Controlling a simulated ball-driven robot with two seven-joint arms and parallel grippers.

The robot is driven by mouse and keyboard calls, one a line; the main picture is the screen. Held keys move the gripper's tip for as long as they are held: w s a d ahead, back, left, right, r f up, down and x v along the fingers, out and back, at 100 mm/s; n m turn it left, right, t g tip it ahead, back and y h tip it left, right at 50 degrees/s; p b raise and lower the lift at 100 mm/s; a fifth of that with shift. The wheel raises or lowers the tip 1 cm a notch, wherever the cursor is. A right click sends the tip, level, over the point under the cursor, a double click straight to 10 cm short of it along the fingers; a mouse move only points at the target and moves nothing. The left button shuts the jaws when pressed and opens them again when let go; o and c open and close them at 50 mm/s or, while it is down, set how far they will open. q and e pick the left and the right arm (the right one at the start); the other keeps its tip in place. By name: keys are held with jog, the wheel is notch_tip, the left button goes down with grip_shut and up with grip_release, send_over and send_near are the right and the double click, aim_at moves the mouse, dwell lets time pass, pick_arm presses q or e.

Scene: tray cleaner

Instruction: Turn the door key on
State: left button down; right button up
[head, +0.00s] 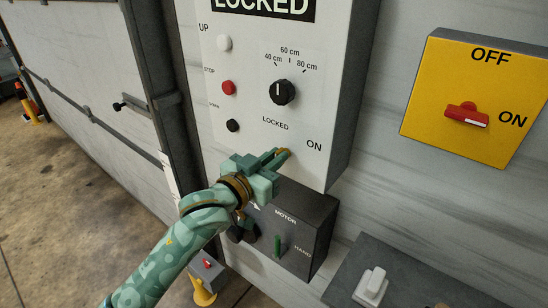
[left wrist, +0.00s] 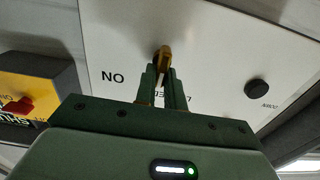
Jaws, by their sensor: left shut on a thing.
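The door key (head: 284,152) is a small brass key low on the white control panel (head: 322,109), between the LOCKED and ON labels. My left gripper (head: 275,157) reaches up to it from the lower left and is shut on the key. In the left wrist view, the brass key (left wrist: 164,57) stands between the two green fingertips (left wrist: 163,74) against the panel face, with the label NO upside down beside it. The fingers hide part of the key and the label behind it. The panel's top sign reads LOCKED. My right gripper is not in view.
The panel carries a black dial (head: 284,92), a red button (head: 229,88), a white button (head: 224,43) and a black button (head: 233,125). A dark motor box (head: 310,215) sits just below my gripper. A yellow box (head: 440,85) with a red switch (head: 466,114) is to the right.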

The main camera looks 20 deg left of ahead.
pick_arm(q)
jog(key=shift+s+d+f+m+p, duration=0.1)
jog(key=shift+d+m+p, duration=0.05)
jog(key=shift+m+p, duration=1.6)
jog(key=shift+s+d+f+m+p, duration=0.15)
jog(key=shift+m+p, duration=1.05)
jog(key=shift+m, duration=1)
jog(key=shift+w+d+f+m+p, duration=0.1)
jog(key=shift+d+m+p, duration=0.05)
jog(key=shift+m+p, duration=1.6)
jog(key=shift+m, duration=0.3)
jog(key=c, duration=1.5)
grip_release()
